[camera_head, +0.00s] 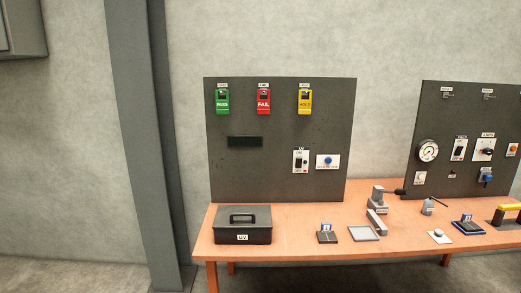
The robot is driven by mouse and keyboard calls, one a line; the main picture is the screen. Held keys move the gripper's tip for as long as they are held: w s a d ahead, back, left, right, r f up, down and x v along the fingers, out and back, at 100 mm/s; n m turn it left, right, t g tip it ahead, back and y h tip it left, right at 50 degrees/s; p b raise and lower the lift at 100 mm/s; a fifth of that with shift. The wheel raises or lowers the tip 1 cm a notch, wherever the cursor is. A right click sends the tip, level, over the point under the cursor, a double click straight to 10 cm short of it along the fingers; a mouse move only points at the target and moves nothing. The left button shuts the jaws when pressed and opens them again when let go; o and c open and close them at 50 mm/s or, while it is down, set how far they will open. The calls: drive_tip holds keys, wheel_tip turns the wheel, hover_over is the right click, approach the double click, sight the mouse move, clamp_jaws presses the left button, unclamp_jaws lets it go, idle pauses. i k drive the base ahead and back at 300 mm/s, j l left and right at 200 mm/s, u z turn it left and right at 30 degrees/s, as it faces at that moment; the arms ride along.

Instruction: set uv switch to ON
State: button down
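The UV switch (301,160) is a small dark switch on a white plate, with a "UV" label above it. It sits at the lower right of the upright dark panel (280,115) behind the table. It is too small to tell which way it is set. My gripper is not in view.
A blue button (328,161) on a white plate sits right beside the switch. Green, red and yellow tags hang above. A black box (243,225) labelled UV, a grey tray (363,233) and a grey fixture (377,211) stand on the orange table (290,245). A second panel (462,115) stands at right.

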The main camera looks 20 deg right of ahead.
sight(298, 164)
drive_tip(key=i+z, duration=0.2)
drive_tip(key=i, duration=0.45)
drive_tip(key=i+z, duration=0.25)
drive_tip(key=i, duration=0.45)
drive_tip(key=i+j+z, duration=0.2)
drive_tip(key=i, duration=0.45)
